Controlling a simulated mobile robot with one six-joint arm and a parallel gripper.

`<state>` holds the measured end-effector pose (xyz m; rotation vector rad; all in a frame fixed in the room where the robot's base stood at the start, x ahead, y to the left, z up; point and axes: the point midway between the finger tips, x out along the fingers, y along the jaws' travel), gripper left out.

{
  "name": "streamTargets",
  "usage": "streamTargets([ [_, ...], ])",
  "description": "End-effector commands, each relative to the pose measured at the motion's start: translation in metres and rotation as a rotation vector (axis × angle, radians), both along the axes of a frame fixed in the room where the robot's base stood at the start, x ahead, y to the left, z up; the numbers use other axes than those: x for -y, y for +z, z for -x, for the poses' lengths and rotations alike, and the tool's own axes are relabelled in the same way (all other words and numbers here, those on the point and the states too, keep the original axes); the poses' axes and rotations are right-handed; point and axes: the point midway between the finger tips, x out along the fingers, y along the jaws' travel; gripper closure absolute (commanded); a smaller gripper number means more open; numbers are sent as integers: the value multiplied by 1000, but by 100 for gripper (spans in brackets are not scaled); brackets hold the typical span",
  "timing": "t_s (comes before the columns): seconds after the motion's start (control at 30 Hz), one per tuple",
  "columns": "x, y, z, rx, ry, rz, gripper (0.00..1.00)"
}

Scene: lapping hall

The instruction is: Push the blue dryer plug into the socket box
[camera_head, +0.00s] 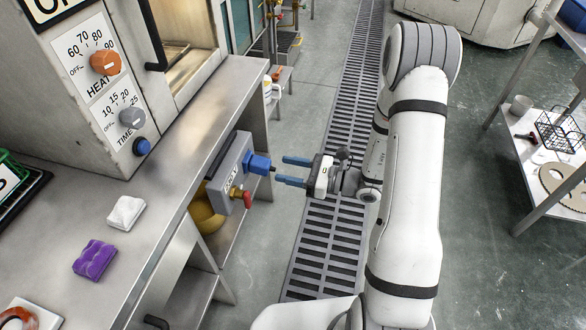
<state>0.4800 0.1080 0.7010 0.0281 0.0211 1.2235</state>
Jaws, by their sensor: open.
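The blue dryer plug (259,163) sits at the right face of the grey socket box (229,183), in line with it. How deep it sits in the box I cannot tell. A short dark end shows on its right side. My gripper (294,171) is open and empty, just right of the plug. Its two blue fingers point left towards the plug, and a small gap seems to lie between them.
A yellow rounded thing (205,215) is below the box. A floor grate (335,235) runs under my arm. A shelf (530,150) stands right.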

Motion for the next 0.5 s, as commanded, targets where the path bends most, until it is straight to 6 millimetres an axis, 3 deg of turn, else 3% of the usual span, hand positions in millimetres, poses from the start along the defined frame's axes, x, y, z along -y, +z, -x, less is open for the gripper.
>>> streamTargets([
  [0.5,38,6,10,-556,1,-201,93],
])
